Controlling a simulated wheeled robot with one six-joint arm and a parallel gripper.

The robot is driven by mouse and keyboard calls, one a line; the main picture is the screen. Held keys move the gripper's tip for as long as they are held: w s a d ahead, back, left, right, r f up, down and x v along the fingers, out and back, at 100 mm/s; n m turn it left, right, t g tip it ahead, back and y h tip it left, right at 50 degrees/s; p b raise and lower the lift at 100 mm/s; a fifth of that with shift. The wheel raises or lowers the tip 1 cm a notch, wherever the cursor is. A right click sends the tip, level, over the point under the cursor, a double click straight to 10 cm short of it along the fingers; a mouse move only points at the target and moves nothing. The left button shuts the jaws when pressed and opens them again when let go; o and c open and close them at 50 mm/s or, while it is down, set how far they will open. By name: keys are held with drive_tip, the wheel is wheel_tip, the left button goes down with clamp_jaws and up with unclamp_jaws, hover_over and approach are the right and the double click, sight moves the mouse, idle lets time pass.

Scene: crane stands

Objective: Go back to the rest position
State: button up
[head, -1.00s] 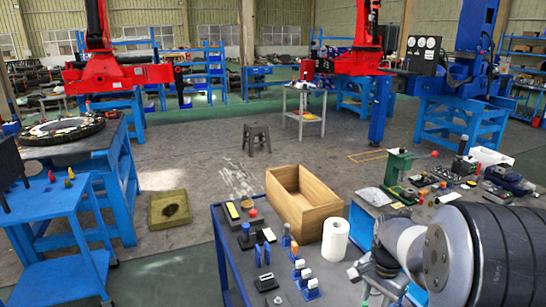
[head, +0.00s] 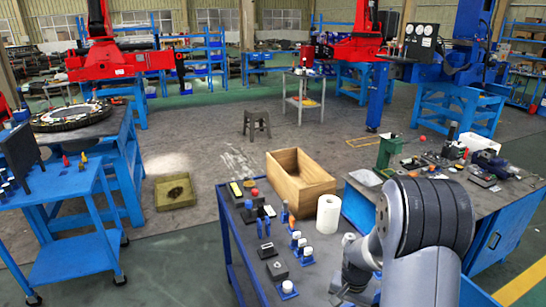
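My arm rises at the lower right of the head view, with a black ribbed section and a pale grey link. My gripper (head: 346,288) is low beside the blue workbench cart (head: 233,262), close to its right side. It is small and partly hidden by my own wrist, so its finger opening does not show. I see nothing clearly held in it.
On the cart stand an open wooden box (head: 303,188), a white paper roll (head: 328,214) and several small blue-and-white parts. A cluttered bench (head: 487,206) stands at right. A blue trolley (head: 62,200) is at left. A stool (head: 257,124) stands on open floor.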

drive_tip(key=s+a+f+n+p, duration=0.3)
drive_tip(key=a+f+n+p, duration=0.1)
drive_tip(key=f, duration=0.5)
drive_tip(key=shift+s+a+f+n, duration=0.25)
drive_tip(key=shift+a+n, duration=0.2)
drive_tip(key=shift+n, duration=0.25)
